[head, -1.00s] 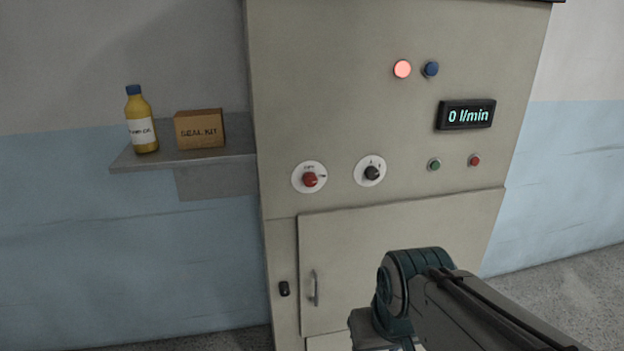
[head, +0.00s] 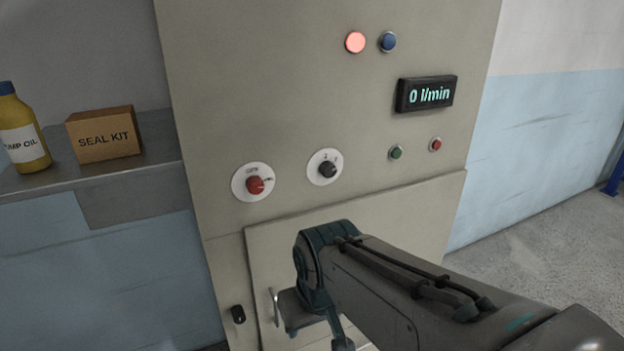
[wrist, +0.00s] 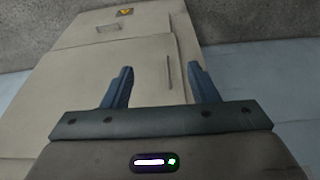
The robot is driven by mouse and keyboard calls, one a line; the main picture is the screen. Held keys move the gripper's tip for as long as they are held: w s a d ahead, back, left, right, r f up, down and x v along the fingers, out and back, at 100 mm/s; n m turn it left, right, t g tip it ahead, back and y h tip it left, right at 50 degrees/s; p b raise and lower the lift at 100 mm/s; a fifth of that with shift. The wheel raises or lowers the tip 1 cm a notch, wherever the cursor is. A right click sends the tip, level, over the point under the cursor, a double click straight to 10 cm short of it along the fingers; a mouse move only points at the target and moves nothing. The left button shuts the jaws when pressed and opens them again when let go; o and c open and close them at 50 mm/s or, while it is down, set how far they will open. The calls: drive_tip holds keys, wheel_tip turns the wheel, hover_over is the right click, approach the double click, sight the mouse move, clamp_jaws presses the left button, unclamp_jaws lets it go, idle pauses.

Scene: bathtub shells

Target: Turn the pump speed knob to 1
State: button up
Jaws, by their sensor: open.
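The control cabinet (head: 220,100) carries two knobs on round white dials. The black knob (head: 327,169) sits on the right dial, which has small marks too small to read. The red knob (head: 255,185) sits on the left dial beside it. I cannot tell from the lettering which one is the pump speed knob. A display (head: 427,94) above them reads 0 l/min. In the wrist view my gripper (wrist: 160,82) is open and empty, facing the lower cabinet. In the head view my arm is below the knobs and my fingers are mostly hidden.
A red lamp (head: 355,43) glows beside a dark blue one (head: 388,41). A green button (head: 396,153) and a red button (head: 436,144) sit right of the knobs. A shelf (head: 120,178) at left holds a yellow bottle (head: 22,135) and a seal kit box (head: 104,134).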

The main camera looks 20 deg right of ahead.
wheel_tip(320, 180, down, 6)
drive_tip(key=w+d+t+b, duration=0.1)
drive_tip(key=w+d+b, duration=0.2)
drive_tip(key=b, duration=0.1)
drive_tip(key=n+t, duration=0.1)
drive_tip(key=t, duration=1.3)
approach(331, 172)
drive_tip(key=shift+y, duration=0.4)
drive_tip(key=w, duration=0.9)
drive_tip(key=shift+r, duration=0.1)
drive_tip(key=c, duration=1)
